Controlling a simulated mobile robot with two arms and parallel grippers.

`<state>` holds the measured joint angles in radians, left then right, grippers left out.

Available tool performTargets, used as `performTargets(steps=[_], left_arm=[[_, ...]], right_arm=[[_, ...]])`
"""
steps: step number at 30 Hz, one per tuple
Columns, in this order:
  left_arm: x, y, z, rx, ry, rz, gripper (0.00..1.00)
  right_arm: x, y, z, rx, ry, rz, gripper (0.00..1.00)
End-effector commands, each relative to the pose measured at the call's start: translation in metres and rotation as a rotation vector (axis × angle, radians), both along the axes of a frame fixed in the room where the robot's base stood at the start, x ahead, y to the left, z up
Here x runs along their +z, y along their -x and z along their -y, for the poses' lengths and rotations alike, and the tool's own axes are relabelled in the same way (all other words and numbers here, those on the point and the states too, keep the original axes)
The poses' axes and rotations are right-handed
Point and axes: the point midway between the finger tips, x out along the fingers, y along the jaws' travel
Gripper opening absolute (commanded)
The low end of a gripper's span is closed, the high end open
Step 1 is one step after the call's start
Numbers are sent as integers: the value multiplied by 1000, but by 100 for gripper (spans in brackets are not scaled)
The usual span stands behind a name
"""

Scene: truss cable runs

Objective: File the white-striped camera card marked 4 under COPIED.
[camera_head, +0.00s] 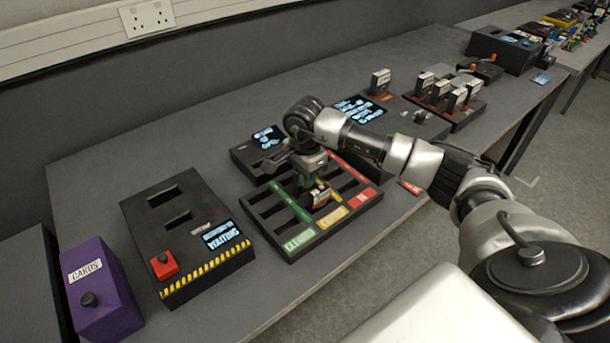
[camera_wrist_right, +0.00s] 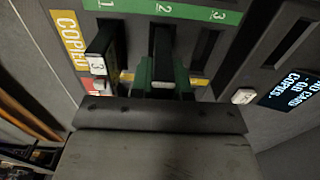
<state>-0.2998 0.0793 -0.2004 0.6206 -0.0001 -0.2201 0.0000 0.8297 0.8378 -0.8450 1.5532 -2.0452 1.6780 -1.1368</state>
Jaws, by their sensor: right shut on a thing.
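The dark filing tray (camera_head: 268,208) has a green CLEARED strip (camera_head: 298,241), a yellow COPIED strip (camera_head: 331,218) and a red strip (camera_head: 362,197). My right gripper (camera_head: 308,182) is down over its middle. In the right wrist view, the gripper (camera_wrist_right: 164,78) is shut on a thin, dark piece at the COPIED row, by column 2. That piece is mostly hidden by the fingers, and its number cannot be read. A card with a white label (camera_wrist_right: 97,63), seemingly marked 3, stands beside the gripper near the yellow COPIED label (camera_wrist_right: 70,38). My left gripper is not in view.
A black box with a WAITING screen (camera_head: 222,234) and red button stands left of the tray, and a purple CARDS box (camera_head: 101,291) beyond it. Behind are a screen box (camera_head: 268,138), a standing card (camera_head: 380,82) and a rack (camera_head: 468,113) of several cards.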

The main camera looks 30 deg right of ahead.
Motion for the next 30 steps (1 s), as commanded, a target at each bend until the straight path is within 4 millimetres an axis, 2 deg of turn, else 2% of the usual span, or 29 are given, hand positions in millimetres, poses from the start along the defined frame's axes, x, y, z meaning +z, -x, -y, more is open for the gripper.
performTargets(steps=[12, 30], left_arm=[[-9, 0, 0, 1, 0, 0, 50], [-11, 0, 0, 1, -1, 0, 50]], right_arm=[[-9, 0, 0, -1, 0, 1, 0], [-10, 0, 0, 0, 0, 0, 0]])
